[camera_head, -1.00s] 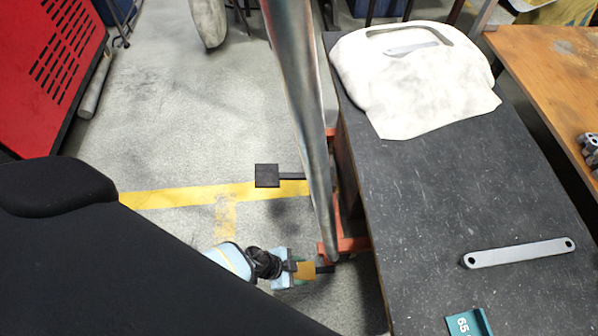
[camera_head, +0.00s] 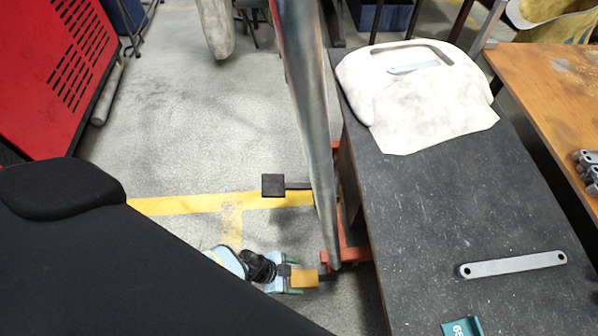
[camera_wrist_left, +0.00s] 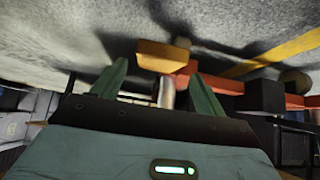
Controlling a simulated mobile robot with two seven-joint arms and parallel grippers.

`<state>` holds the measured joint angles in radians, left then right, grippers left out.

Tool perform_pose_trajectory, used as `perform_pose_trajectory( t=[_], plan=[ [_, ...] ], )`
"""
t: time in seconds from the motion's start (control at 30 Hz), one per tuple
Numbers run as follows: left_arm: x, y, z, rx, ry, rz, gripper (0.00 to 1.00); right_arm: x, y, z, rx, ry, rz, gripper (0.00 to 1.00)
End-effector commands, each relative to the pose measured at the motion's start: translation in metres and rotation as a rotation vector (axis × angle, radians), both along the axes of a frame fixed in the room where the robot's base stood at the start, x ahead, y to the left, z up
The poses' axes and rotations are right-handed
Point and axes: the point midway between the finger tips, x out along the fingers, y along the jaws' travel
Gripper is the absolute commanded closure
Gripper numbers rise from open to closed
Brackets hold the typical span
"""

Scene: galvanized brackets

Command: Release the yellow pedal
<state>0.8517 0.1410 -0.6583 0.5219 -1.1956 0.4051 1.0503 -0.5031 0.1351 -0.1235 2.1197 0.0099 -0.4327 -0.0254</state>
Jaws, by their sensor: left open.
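The yellow pedal (camera_head: 306,279) is a small block on a dark arm low beside the orange-red frame, at the foot of the metal column. My left gripper (camera_head: 293,277) reaches it from the left, with one green finger on either side. In the left wrist view, the pedal (camera_wrist_left: 158,57) lies at and just beyond the tips of the spread fingers (camera_wrist_left: 159,72). The fingers are open, with a visible gap to the pedal at least on the right side.
A black pedal (camera_head: 273,185) sticks out over the floor behind. A red cabinet (camera_head: 50,75) stands at far left. Floor between is clear.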

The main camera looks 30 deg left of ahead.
Motion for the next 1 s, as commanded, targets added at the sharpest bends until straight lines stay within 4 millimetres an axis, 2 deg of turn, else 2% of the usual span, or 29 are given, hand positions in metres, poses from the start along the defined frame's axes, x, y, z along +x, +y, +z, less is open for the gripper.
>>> perform_pose_trajectory(
  t=[0.03, 0.23, 0.53, 0.87, 1.0],
  plan=[
    [-0.002, 0.004, 0.011, 0.001, -0.003, 0.0, 0.27, 0.001, 0.0, 0.011, 0.0, -0.007, 0.0, 0.64],
    [-0.01, 0.016, 0.026, -0.001, -0.002, -0.002, 0.27, -0.001, 0.001, 0.026, 0.0, -0.012, 0.001, 0.64],
    [-0.013, 0.018, 0.026, -0.001, 0.0, -0.002, 0.27, -0.002, 0.002, 0.024, 0.001, -0.008, 0.001, 0.64],
    [-0.013, 0.017, 0.026, -0.002, 0.0, -0.001, 0.27, 0.006, 0.002, 0.025, 0.002, -0.024, 0.001, 0.64],
    [-0.023, 0.007, 0.042, -0.024, -0.02, 0.027, 0.27, 0.01, 0.002, 0.038, 0.003, -0.037, 0.0, 0.64]
  ],
)
